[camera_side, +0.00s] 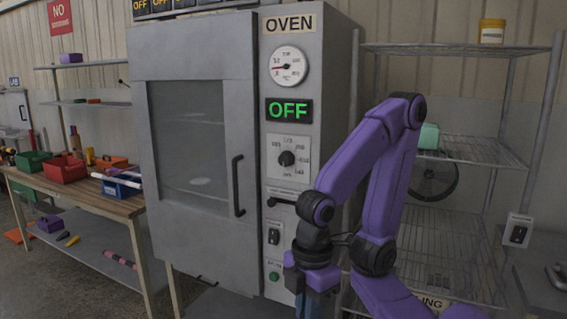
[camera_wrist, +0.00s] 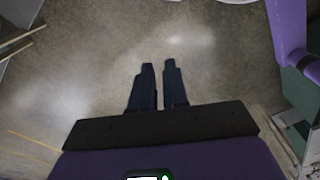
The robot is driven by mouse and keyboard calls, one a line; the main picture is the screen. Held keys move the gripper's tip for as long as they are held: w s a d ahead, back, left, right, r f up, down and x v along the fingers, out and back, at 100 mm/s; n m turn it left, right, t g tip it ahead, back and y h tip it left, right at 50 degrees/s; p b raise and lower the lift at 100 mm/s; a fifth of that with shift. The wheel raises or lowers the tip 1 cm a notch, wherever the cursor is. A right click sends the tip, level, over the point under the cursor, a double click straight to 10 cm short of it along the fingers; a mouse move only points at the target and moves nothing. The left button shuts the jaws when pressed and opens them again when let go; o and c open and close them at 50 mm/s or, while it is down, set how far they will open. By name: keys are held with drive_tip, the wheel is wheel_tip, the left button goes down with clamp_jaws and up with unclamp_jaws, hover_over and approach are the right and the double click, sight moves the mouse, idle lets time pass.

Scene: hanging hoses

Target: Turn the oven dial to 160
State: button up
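The oven dial (camera_side: 287,158) is a black round knob on a white plate with printed marks, on the control panel right of the oven door. The marks are too small to read surely. The green display (camera_side: 289,110) above it reads OFF. My gripper points down, low in front of the panel's lower part, below the dial and apart from it. Its fingers are mostly cut off in the side view. In the wrist view my gripper (camera_wrist: 159,67) shows two dark fingers with a narrow gap between them, nothing held. The dial is not in the wrist view.
The oven door (camera_side: 194,140) is closed, with a black vertical handle (camera_side: 238,185). A round gauge (camera_side: 288,66) sits above the display, switches below the dial. A wire rack (camera_side: 450,230) stands behind my arm at right. A workbench (camera_side: 100,200) with bins is at left.

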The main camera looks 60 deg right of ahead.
drive_tip(key=o, duration=0.5)
drive_tip(key=shift+w+d, duration=0.15)
drive_tip(key=shift+w, duration=0.15)
drive_tip(key=o, duration=0.4)
drive_tip(key=w+d+m+h, duration=0.1)
drive_tip(key=w, duration=0.1)
drive_tip(key=w+d+m+h, duration=0.1)
drive_tip(key=w+d+m, duration=0.1)
drive_tip(key=w, duration=0.1)
drive_tip(key=w+d+m+t+h, duration=0.1)
drive_tip(key=w+d+h, duration=0.1)
drive_tip(key=w, duration=0.1)
drive_tip(key=shift+r+m, duration=0.2)
drive_tip(key=shift+m, duration=0.2)
drive_tip(key=shift+c, duration=0.2)
drive_tip(key=m+g+h, duration=0.1)
drive_tip(key=m+h, duration=1.3)
drive_tip(key=m, duration=0.3)
approach(282, 159)
drive_tip(key=d, duration=0.9)
drive_tip(key=shift+d+f, duration=0.15)
drive_tip(key=shift+d, duration=0.1)
drive_tip(key=c, duration=1.1)
